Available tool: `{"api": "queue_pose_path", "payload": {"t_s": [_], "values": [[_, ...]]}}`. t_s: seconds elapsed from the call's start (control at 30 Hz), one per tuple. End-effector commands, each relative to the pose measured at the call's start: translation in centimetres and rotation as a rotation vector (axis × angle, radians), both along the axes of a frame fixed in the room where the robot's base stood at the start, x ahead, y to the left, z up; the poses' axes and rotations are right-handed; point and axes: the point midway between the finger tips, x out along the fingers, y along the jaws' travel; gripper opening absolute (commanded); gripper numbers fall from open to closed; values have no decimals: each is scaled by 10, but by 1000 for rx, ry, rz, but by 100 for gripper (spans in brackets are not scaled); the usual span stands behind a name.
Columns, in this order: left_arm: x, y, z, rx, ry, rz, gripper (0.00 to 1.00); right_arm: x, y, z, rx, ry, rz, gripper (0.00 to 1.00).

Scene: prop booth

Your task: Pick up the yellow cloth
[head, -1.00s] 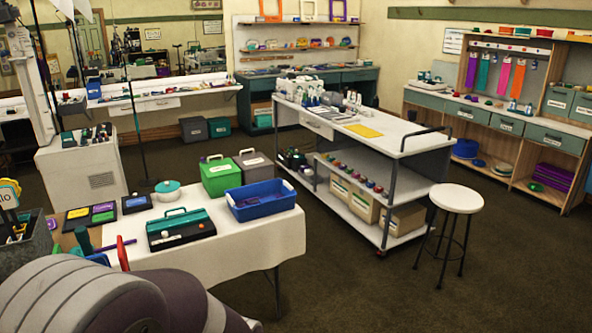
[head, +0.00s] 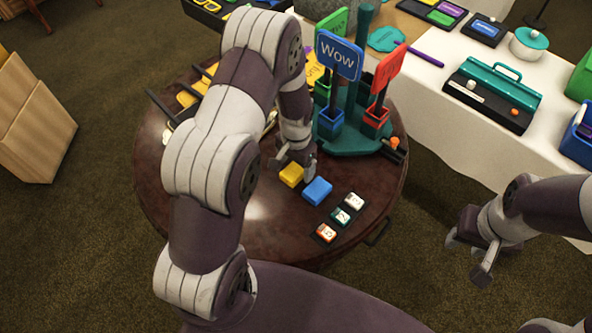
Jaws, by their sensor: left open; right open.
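A small yellow block-shaped piece (head: 291,175), which may be the folded yellow cloth, lies on the round dark wooden table (head: 270,225). A similar blue piece (head: 317,190) lies to its right. My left gripper (head: 297,163) is open and points down right at the yellow piece, its fingers close to the piece's far side. I cannot tell whether they touch it. My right gripper (head: 467,258) is open and empty, out over the carpet to the right of the round table.
A teal stand with a blue "Wow" sign (head: 339,56) and a red sign (head: 389,69) stands just behind the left gripper. Three small tiles (head: 341,216) lie near the front right of the round table. A white-covered table (head: 450,140) with a teal-lidded case (head: 490,95) stands behind on the right.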

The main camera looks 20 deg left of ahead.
Motion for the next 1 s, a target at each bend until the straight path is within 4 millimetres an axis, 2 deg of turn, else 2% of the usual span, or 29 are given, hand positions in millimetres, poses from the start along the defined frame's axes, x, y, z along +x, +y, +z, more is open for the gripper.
{"api": "queue_pose_path", "payload": {"t_s": [0.1,0.3,0.37,0.4,0.5,0.8,1.0], "values": [[0,0,-11,0,0,1,83,0,0,0,0,0,0,43],[0,0,-12,0,-2,1,83,0,0,0,0,0,0,43],[0,0,-12,0,-2,1,63,0,0,0,0,0,0,43],[0,0,-12,0,-2,1,50,0,0,0,0,0,0,43],[0,0,-12,1,-1,1,23,0,0,0,0,0,0,43],[0,0,-10,0,-2,1,23,0,0,0,0,0,0,43],[1,0,12,1,-4,1,23,0,0,0,0,0,0,43]]}}
